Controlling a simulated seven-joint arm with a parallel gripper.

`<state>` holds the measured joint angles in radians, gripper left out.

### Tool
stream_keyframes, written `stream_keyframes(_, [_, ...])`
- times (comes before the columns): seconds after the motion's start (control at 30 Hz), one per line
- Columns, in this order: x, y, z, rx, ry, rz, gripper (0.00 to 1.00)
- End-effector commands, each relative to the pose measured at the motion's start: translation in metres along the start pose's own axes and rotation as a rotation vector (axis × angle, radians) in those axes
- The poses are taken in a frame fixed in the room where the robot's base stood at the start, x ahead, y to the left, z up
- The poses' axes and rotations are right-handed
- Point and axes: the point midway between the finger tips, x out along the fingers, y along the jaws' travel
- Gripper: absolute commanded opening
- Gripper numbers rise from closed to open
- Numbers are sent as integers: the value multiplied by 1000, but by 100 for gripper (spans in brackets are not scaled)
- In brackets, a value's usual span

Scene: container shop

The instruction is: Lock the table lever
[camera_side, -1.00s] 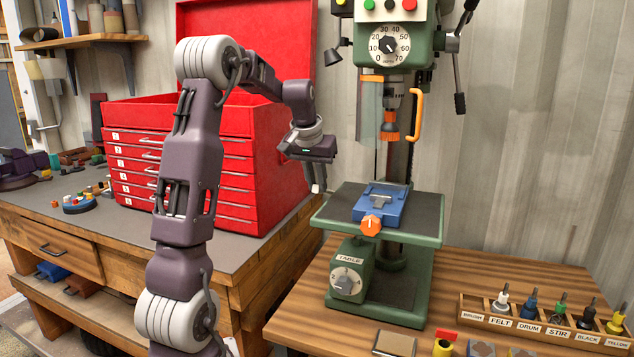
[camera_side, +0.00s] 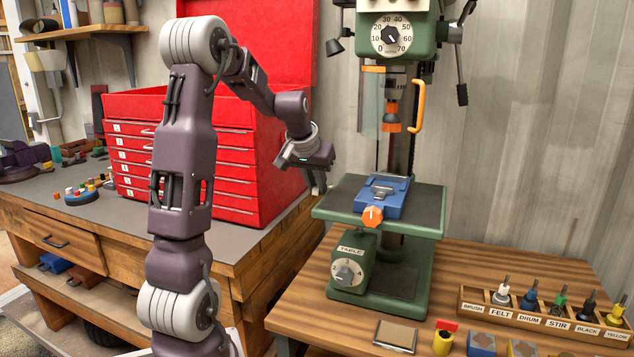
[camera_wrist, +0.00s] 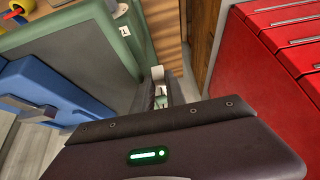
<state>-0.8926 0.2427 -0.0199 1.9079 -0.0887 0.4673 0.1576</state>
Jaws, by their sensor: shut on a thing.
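The green drill press table (camera_side: 428,212) has a grey top and stands on the wooden bench. My gripper (camera_side: 318,186) is at the table's left edge in the side view, pointing down. In the wrist view its fingertips (camera_wrist: 160,88) are close together beside the table's green edge (camera_wrist: 127,35). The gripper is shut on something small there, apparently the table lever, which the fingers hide. Its angle cannot be told. A green box (camera_side: 350,262) marked TABLE, with a round dial (camera_side: 345,273), sits below the table.
A blue vise (camera_side: 392,196) with an orange knob (camera_side: 372,216) sits on the table. The drill head (camera_side: 390,40) hangs above it. A red tool chest (camera_side: 240,200) stands left of my gripper. A labelled bit rack (camera_side: 543,320) lies at the right of the bench.

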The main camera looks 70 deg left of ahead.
Motion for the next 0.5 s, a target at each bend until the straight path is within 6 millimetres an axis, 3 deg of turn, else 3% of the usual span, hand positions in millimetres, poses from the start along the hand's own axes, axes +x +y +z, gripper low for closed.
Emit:
stream_keyframes(0.03, [0, 0, 0, 0, 1, 0, 0])
stream_keyframes(0.07, [0, 0, 0, 0, 0, 0, 22])
stream_keyframes(0.13, [0, 0, 0, 0, 0, 0, 36])
stream_keyframes(0.5, [-1, 2, -4, 2, -11, 4, 38])
